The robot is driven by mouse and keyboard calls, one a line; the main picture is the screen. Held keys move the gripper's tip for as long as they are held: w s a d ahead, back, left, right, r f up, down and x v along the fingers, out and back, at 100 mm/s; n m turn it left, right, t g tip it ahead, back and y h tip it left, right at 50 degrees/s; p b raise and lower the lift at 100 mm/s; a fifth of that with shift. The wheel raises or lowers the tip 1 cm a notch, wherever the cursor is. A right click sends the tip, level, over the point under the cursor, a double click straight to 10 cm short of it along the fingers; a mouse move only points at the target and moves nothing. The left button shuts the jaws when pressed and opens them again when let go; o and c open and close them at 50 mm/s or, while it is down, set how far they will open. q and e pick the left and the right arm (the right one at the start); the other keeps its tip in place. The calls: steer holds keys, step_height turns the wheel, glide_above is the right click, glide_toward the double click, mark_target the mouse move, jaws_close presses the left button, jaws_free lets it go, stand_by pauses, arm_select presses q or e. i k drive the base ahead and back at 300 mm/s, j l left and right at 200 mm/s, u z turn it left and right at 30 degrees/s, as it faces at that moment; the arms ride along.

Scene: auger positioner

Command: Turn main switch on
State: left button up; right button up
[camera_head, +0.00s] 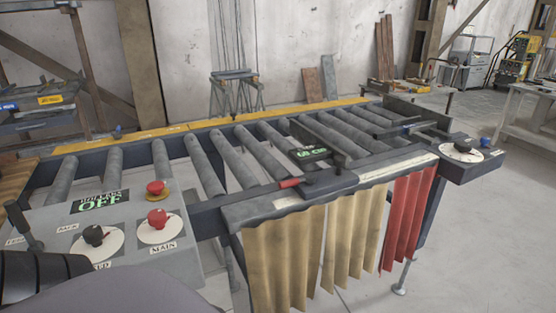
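The main switch (158,222) is a red knob on a round white dial, with the label MAIN below it, on the grey control panel (185,262) at the lower left. A small display (99,201) on the panel reads OFF. No gripper fingers show. A black ribbed part and a grey rounded part at the lower left look like parts of my own body and cover the panel's front left. Both grippers are out of view.
A red mushroom button (155,190) sits just behind the main switch. A black knob (95,236) is left of it, and a black lever (24,226) stands farther left. The roller conveyor (250,155) runs behind the panel. Curtain strips (285,260) hang in front.

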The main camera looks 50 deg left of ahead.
mark_target(158, 218)
steer(key=u, duration=2.55)
